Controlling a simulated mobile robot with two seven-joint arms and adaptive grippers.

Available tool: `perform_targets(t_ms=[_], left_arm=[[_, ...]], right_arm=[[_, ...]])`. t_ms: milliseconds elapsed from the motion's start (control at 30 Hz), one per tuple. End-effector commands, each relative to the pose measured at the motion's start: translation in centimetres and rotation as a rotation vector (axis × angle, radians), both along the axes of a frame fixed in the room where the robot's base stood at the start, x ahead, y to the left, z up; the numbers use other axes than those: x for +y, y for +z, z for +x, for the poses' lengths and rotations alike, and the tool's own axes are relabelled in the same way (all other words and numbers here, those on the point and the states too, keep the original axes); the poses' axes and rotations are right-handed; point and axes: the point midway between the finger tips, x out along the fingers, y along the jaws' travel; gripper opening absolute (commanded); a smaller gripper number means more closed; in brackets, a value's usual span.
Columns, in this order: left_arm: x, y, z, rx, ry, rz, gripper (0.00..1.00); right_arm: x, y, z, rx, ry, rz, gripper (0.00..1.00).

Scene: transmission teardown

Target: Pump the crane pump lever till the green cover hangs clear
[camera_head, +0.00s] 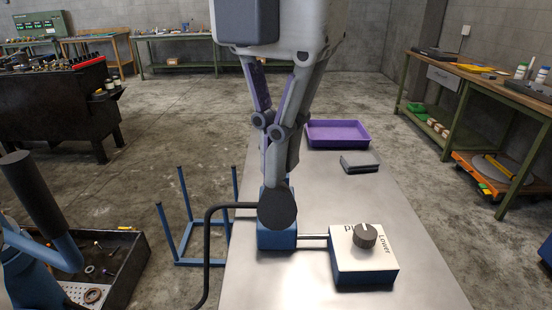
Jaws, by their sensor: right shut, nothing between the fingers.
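My right gripper (280,168) comes down from the top centre. Its fingers are together, with nothing seen between them. They end just above or against a dark round knob (277,208), which looks like the end of the pump lever; I cannot tell if they touch. Under the knob stands the blue pump block (276,241) on a metal-topped table (300,288). The lever's shaft is mostly hidden. The green cover and my left gripper are not in view.
A black hose (208,255) bends off the block's left side. A blue frame (185,261) and a black bin (128,268) stand left. The table's right middle is clear.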

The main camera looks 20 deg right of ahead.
Motion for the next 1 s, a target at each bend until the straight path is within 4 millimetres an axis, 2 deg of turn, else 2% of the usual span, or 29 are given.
perform_targets(t_ms=[33,200,433,700,800,1000], left_arm=[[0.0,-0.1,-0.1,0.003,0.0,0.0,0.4],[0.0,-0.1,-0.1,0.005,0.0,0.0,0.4],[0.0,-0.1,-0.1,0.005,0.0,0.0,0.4],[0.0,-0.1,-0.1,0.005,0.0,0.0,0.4],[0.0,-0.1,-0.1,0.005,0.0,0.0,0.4],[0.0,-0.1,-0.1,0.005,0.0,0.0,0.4]], right_arm=[[0.0,-1.7,-0.7,0.012,0.004,-0.011,0.0],[0.5,-6.0,-2.7,0.014,0.002,-0.012,0.0],[0.8,-8.5,-3.6,0.013,0.001,-0.013,0.0],[1.3,-15.6,-5.5,0.016,0.003,-0.015,0.0],[1.4,-16.9,-5.8,0.013,0.002,-0.013,0.0],[1.5,-17.1,-5.9,0.014,0.001,-0.009,0.0]])
